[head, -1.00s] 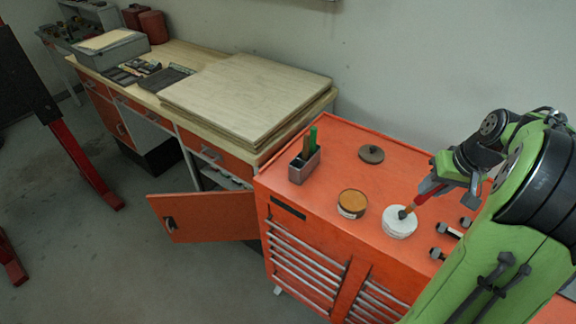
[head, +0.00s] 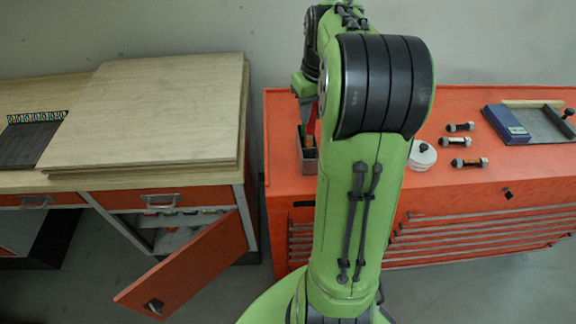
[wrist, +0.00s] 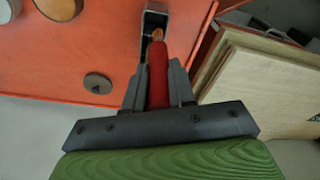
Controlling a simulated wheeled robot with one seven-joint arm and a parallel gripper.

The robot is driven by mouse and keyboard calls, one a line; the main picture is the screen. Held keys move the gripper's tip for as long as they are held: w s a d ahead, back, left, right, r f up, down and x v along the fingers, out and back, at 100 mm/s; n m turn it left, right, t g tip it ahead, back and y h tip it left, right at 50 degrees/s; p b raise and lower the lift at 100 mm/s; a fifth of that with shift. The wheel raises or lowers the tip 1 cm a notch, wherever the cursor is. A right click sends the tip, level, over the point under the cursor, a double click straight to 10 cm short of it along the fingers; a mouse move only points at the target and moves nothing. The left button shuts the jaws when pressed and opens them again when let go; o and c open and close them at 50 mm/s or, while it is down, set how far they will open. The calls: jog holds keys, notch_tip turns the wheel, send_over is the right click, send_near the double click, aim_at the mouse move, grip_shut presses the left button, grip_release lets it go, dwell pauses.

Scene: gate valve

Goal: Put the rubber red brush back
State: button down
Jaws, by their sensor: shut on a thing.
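The red brush (wrist: 158,82) is gripped between the two fingers of my gripper (wrist: 157,78) in the wrist view. Its brownish end points at the open grey holder (wrist: 148,42) and overlaps its mouth. I cannot tell how far inside the end is. In the head view the red handle (head: 311,126) shows just above the holder (head: 308,165), at the left of the orange cabinet top. My arm hides most of the gripper there. The green-handled tool seen in the holder earlier cannot be made out clearly now.
A white round tin (head: 422,156) and several bolts (head: 460,142) lie right of my arm on the orange cabinet (head: 440,110). A round grey disc (wrist: 98,83) lies near the holder. Wooden boards (head: 150,115) are stacked on the left bench. An orange door (head: 190,268) hangs open below.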

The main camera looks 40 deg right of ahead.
aim_at(311, 145)
jog(key=f, duration=0.3)
jog(key=f+b, duration=0.1)
jog(key=f, duration=0.6)
jog(key=shift+s+d, duration=0.2)
jog(key=shift+d, duration=0.1)
jog(key=shift+b, duration=0.35)
jog(key=c, duration=0.9)
grip_release()
jog(key=shift+f, duration=0.1)
jog(key=shift+c, duration=0.2)
